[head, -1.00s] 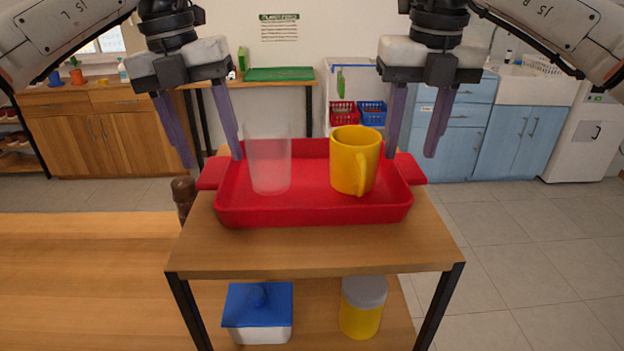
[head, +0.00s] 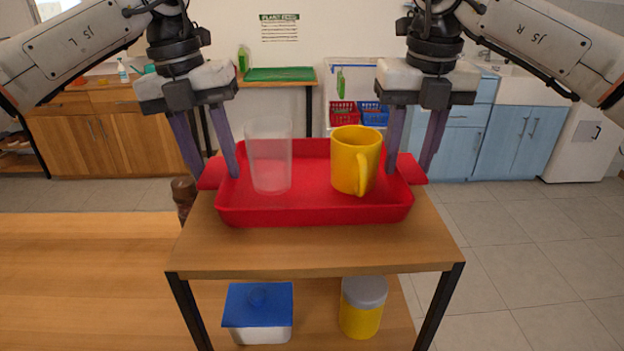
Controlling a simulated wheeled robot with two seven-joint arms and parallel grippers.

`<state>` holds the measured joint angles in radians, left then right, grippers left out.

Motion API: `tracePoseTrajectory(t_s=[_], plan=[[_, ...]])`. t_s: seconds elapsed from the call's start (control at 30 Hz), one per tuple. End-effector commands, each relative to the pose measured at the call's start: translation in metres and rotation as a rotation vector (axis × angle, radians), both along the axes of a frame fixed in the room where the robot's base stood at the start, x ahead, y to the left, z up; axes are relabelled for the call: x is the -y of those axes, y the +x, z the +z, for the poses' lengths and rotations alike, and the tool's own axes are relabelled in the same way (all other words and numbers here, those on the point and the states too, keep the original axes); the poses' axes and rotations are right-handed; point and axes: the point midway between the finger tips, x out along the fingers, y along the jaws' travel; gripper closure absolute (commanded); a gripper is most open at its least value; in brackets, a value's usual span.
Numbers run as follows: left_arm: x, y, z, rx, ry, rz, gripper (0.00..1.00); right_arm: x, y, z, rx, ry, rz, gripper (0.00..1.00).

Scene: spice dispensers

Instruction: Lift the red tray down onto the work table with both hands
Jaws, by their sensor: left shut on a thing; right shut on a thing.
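The red tray (head: 315,215) sits on the top of a small wooden stand (head: 315,250). A clear cup (head: 269,160) stands in its left half and a yellow mug (head: 352,160) in its right half, both upright. My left gripper (head: 217,175) is shut on the tray's left handle, fingers pointing down. My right gripper (head: 407,172) is shut on the tray's right handle in the same way. The work table (head: 80,270) is the wooden surface at the lower left, lower than the tray.
A dark pepper mill (head: 184,197) stands between the work table and the stand, close to the tray's left side. A blue-lidded box (head: 258,315) and a grey-lidded yellow jar (head: 363,308) are on the stand's lower shelf. The near work table surface is clear.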

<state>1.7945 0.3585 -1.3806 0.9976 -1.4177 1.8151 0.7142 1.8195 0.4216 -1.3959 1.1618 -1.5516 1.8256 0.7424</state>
Motion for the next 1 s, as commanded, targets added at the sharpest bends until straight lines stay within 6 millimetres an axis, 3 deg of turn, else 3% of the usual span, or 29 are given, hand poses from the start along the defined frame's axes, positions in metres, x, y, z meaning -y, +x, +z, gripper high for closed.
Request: tracePoseTrajectory(t_s=[0.27,0.7,1.0], plan=[[0.003,0.000,0.012,0.004,-0.007,-0.004,0.96,-0.002,0.000,0.011,0.003,0.004,0.003,0.95],[0.004,0.000,0.051,0.004,-0.009,-0.004,0.96,-0.004,0.000,0.050,0.003,0.005,0.007,0.95],[0.005,0.000,0.053,0.004,-0.010,-0.005,0.96,-0.004,0.000,0.051,0.003,0.006,0.008,0.95]])
